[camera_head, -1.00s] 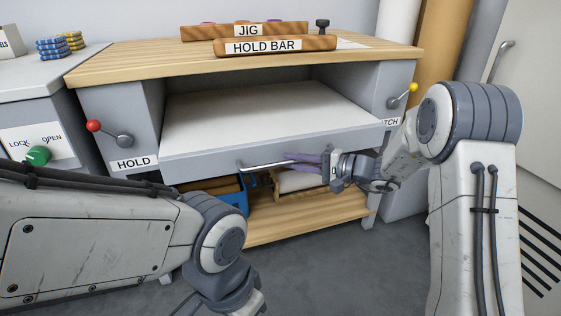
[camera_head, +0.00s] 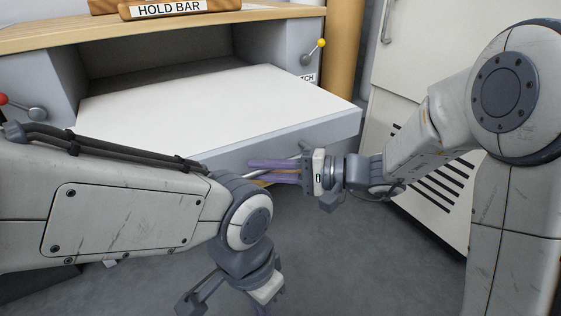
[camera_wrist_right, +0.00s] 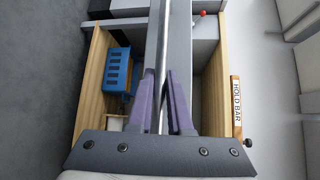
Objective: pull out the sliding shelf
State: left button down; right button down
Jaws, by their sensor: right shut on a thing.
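The sliding shelf (camera_head: 215,108) is a white-topped board with a grey front, standing well out of the grey cabinet under the wooden bench top. Its metal bar handle (camera_head: 304,146) runs along the front face and also shows in the right wrist view (camera_wrist_right: 163,50). My right gripper (camera_head: 252,170) is at the shelf front, its purple fingers shut on the handle. In the right wrist view the fingers (camera_wrist_right: 163,103) lie on both sides of the bar. My left arm crosses in front of the shelf's left part; its gripper (camera_head: 225,305) hangs low, with its fingertips not clearly shown.
A red-knobbed lever (camera_head: 20,107) is left of the opening, a yellow-knobbed lever (camera_head: 314,54) right. The hold bar (camera_head: 178,9) lies on the bench top (camera_head: 270,17). A blue crate (camera_wrist_right: 117,71) is below the shelf. A white cabinet (camera_head: 425,120) stands right. Grey floor lies in front.

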jog(key=shift+s+d, duration=0.15)
jog(key=shift+s, duration=0.3)
pick_arm(q)
jog(key=shift+d+f, duration=0.1)
jog(key=shift+d, duration=0.3)
pick_arm(e)
jog(key=shift+s, duration=0.1)
jog(key=c, duration=0.8)
grip_release()
jog(key=shift+c, duration=0.2)
pick_arm(q)
jog(key=shift+a, duration=0.1)
